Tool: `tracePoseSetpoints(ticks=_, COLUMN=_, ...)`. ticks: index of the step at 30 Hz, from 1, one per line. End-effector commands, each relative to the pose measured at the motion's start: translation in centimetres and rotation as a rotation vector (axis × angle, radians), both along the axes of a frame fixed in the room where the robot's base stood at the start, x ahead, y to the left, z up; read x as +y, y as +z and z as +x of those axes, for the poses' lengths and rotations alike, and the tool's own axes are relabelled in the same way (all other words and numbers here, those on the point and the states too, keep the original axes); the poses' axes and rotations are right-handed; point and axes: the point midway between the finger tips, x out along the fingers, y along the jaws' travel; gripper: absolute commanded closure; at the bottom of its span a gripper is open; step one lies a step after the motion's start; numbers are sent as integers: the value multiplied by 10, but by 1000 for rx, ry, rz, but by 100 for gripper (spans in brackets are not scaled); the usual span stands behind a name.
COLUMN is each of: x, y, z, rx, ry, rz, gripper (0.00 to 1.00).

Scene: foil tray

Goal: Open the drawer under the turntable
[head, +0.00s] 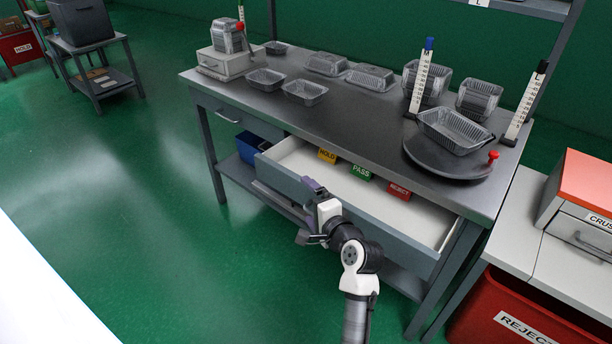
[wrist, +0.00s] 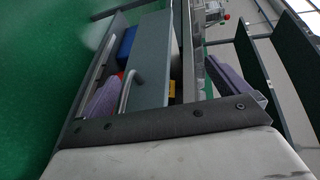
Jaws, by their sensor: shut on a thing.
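The drawer (head: 395,237) under the turntable (head: 462,172) stands well out from the table, its pale inside showing. The turntable is a dark disc at the table's right end with a clear tray (head: 455,131) on it. In the wrist view my purple fingers (wrist: 165,82) lie either side of the drawer front, and a pale curved handle (wrist: 126,92) shows beside the left finger.
HOLD (head: 327,155), PASS (head: 361,172) and REJECT (head: 399,191) tags show along the drawer's back side. A closed drawer (head: 232,117) is to the left, above a blue bin (head: 250,148). A red reject bin (head: 500,312) stands right. The green floor in front is clear.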

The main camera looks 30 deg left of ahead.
Motion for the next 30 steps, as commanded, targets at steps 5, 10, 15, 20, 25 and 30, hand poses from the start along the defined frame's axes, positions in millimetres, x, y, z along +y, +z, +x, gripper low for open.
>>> tracePoseSetpoints(ticks=5, x=-2, y=9, z=-3, rx=-11, ry=4, rz=10, gripper=67)
tracePoseSetpoints(ticks=10, x=-13, y=4, z=-9, rx=-6, ry=1, rz=7, gripper=67)
tracePoseSetpoints(ticks=15, x=-25, y=1, z=-15, rx=-3, ry=-1, rz=5, gripper=67)
tracePoseSetpoints(ticks=20, x=-35, y=-1, z=-20, rx=-1, ry=-1, rz=3, gripper=67)
tracePoseSetpoints(ticks=25, x=-45, y=-3, z=-26, rx=0, ry=-1, rz=2, gripper=67)
tracePoseSetpoints(ticks=30, x=-56, y=-3, z=-32, rx=0, ry=-2, rz=3, gripper=67)
